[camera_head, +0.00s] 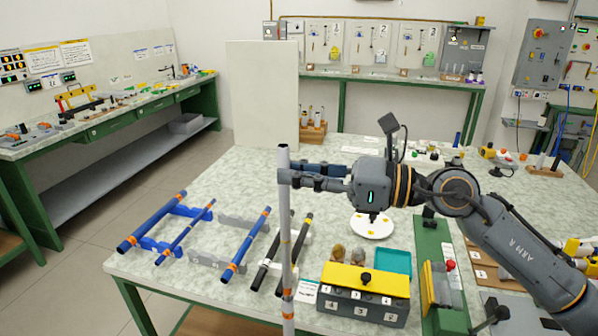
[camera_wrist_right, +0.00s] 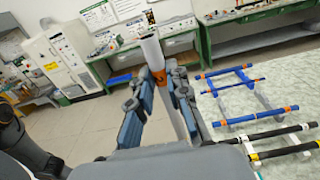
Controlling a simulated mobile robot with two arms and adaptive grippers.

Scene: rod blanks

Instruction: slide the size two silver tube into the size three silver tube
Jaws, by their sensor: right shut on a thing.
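A long silver tube (camera_head: 286,225) with orange bands stands nearly upright in front of the table in the head view. Its lower end is cut off by the frame edge. My right gripper (camera_head: 291,177) is shut on this tube close below its top end. The tube also shows in the right wrist view (camera_wrist_right: 151,52), between the two fingers (camera_wrist_right: 158,104), with an orange band. I cannot read its size, and I cannot make out a second silver tube apart from it. My left gripper is not in view.
Blue tubes (camera_head: 247,243) with orange bands lie on blue and grey holders at the table's left. Black tubes (camera_head: 294,256) lie just behind the silver tube. A yellow-topped box (camera_head: 366,279), a teal tray (camera_head: 394,261) and a white plate (camera_head: 372,226) are to the right.

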